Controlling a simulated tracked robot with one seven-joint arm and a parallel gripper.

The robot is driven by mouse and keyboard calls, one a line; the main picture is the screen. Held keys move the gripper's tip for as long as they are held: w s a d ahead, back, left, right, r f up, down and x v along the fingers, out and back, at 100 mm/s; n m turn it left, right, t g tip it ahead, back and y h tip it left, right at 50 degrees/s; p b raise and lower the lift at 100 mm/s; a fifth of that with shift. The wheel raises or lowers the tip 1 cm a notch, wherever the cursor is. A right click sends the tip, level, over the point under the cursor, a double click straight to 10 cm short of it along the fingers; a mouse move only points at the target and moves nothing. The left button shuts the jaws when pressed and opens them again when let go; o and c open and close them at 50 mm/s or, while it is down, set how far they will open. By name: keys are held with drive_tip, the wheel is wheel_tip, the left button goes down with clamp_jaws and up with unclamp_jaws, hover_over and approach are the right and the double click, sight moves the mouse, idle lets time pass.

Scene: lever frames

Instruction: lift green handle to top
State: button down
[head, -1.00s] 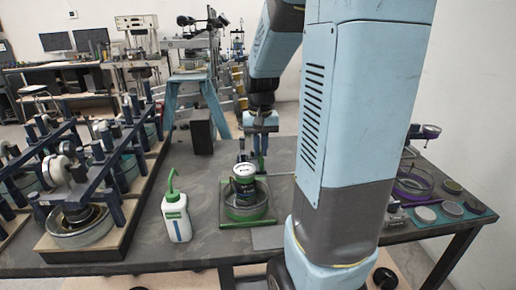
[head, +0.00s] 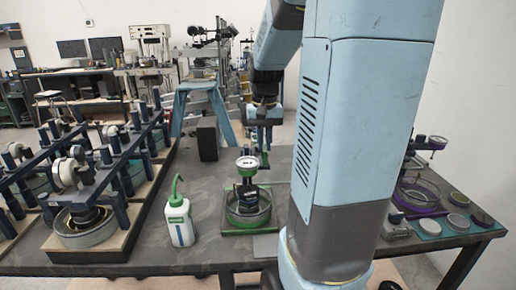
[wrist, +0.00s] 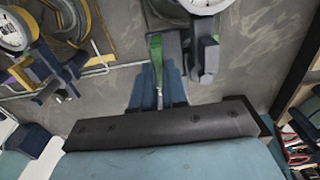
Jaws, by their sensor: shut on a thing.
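The green handle (head: 265,158) is a slim upright green piece at the right of the lever frame with the round white dial (head: 246,162). My gripper (head: 264,142) points down and is shut on this handle. In the wrist view, the handle (wrist: 157,58) stands between the fingers of my gripper (wrist: 158,88). The dial (wrist: 203,3) is cut off at the top edge there. Below the dial, a dark cylinder sits over a round clear dish on a green-edged base (head: 229,231). My fingers partly hide the handle.
A white bottle with a green spout (head: 179,221) stands left of the base. Several blue lever frames (head: 90,170) fill the table's left side. A purple-ringed device (head: 420,195) and round discs (head: 458,222) lie at the right. My arm hides part of the table.

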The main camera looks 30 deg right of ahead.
drive_tip(key=shift+w+a+r, duration=0.1)
drive_tip(key=shift+r, duration=0.15)
drive_tip(key=c, duration=1.5)
unclamp_jaws()
drive_tip(key=o, duration=0.3)
drive_tip(key=shift+o, duration=0.2)
drive_tip(key=shift+s, duration=0.2)
wheel_tip(320, 180, up, 14)
drive_tip(key=shift+f, duration=0.2)
drive_tip(key=s+a+f+n+t, duration=0.2)
drive_tip(key=s+a+f, duration=0.1)
drive_tip(key=s+a, duration=0.4)
drive_tip(key=s+a+f+n+t, duration=0.3)
drive_tip(key=s+a, duration=0.3)
drive_tip(key=a, duration=0.2)
drive_tip(key=shift+s+f+t, duration=0.3)
drive_tip(key=shift+s+f, duration=0.05)
drive_tip(key=shift+f, duration=0.2)
